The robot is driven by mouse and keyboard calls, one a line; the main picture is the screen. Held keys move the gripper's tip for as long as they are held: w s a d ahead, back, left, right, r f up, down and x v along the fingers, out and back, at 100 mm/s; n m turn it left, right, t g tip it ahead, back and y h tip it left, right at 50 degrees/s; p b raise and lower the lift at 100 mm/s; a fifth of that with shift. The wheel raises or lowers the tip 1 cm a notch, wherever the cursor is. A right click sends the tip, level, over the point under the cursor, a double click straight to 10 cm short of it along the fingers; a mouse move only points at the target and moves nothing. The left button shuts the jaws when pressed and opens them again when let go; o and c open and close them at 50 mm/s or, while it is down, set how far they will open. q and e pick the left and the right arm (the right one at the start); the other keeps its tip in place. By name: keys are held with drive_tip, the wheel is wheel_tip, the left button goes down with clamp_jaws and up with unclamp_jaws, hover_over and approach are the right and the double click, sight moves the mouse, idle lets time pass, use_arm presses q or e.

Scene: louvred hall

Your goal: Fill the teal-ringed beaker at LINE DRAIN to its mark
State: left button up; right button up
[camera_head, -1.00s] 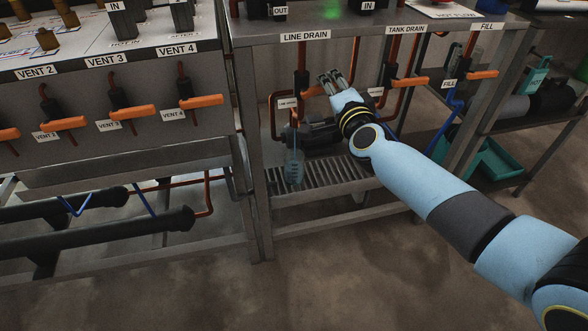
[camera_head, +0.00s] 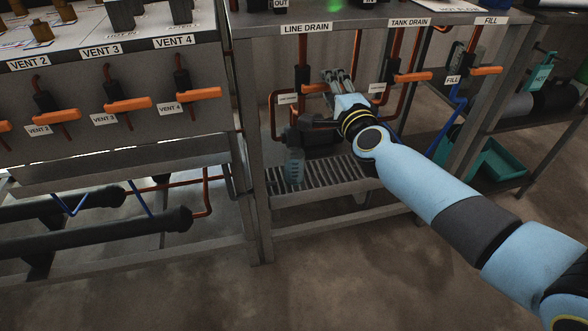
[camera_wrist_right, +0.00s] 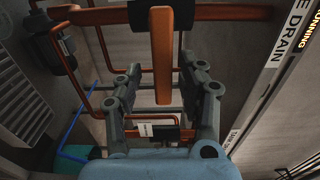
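The LINE DRAIN valve handle (camera_head: 314,88) is orange and sits under the LINE DRAIN label (camera_head: 306,28). A bluish translucent beaker (camera_head: 294,167) stands upright on the slatted grate (camera_head: 337,174) below it; its ring, mark and any liquid are too small to make out. My right gripper (camera_head: 338,76) is at the valve, just right of the handle in the head view. In the right wrist view my right gripper (camera_wrist_right: 161,68) is open, with the orange handle (camera_wrist_right: 162,45) between its spread fingers, apparently not clamped. My left gripper is out of view.
The TANK DRAIN handle (camera_head: 413,77) and FILL handle (camera_head: 486,71) are to the right. Copper pipes (camera_head: 273,115) run beside the drain. Several vent handles (camera_head: 199,94) line the left panel. A teal tray (camera_head: 500,162) sits on the lower right shelf.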

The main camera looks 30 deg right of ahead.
drive_tip(key=p+v, duration=0.1)
drive_tip(key=v, duration=0.6)
drive_tip(key=shift+r, duration=0.15)
drive_tip(key=v, duration=1.2)
